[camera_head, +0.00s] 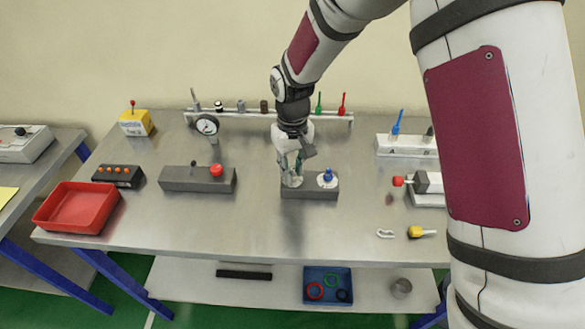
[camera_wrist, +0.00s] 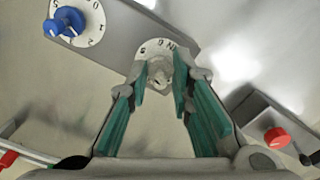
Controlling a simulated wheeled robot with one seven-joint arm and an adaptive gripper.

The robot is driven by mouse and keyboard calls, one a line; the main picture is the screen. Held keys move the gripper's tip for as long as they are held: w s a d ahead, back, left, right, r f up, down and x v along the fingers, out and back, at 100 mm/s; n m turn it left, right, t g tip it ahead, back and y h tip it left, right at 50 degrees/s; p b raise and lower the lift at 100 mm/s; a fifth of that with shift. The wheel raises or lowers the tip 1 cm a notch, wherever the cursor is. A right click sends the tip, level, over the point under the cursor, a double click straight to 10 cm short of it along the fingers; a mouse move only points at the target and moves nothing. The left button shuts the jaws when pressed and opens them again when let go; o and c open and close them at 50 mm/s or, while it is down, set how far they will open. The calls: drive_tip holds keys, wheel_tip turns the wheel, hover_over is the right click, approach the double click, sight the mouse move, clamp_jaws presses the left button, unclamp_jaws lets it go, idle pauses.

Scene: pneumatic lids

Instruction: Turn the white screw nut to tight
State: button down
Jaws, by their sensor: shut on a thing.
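The white screw nut (camera_wrist: 160,72) sits on a white marked disc (camera_wrist: 152,45) at one end of a dark grey box (camera_head: 310,193). My gripper (camera_head: 292,180) points down over the left part of this box in the head view and hides most of the nut there. In the wrist view my gripper (camera_wrist: 162,78) has its green-padded fingers closed around the nut, one on each side. A blue knob (camera_head: 328,175) stands on its own white numbered dial at the box's other end; it also shows in the wrist view (camera_wrist: 65,22).
To the left is a grey box (camera_head: 185,179) with a red knob (camera_head: 216,170). A round gauge (camera_head: 207,125) and a rack of tools stand behind. A red tray (camera_head: 45,222) is at the front left. The table front before the box is clear.

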drive_tip(key=shift+n+b, duration=0.35)
drive_tip(key=shift+n, duration=1.15)
drive_tip(key=c, duration=1.4)
unclamp_jaws()
wheel_tip(320, 180, up, 12)
